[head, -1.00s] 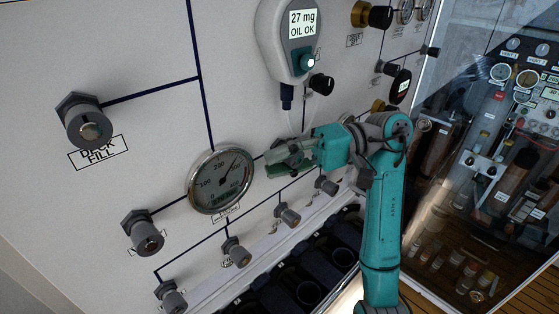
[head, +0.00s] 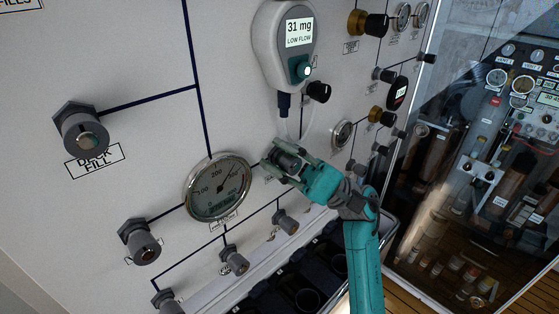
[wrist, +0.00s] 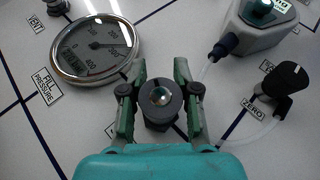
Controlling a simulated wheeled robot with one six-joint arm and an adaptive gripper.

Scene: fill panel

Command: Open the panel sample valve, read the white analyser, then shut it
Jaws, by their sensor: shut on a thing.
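The white analyser (head: 285,45) hangs on the panel at upper middle in the head view. Its screen reads "31 mg" and "LOW FLOW". My gripper (head: 287,160) is at the panel below it, right of the round gauge. In the wrist view my gripper (wrist: 160,100) has its two fingers on either side of a dark round valve knob (wrist: 161,100), shut on it. The knob's label is hidden, so I take it to be the sample valve from its place below the analyser. A clear tube runs down from the analyser.
The fill pressure gauge (head: 217,187) is left of my gripper. A black zero knob (head: 318,92) sits right of the analyser's lower end. Several grey knobs, such as the deck fill knob (head: 84,135), stick out from the panel. A glass-fronted cabinet is at right.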

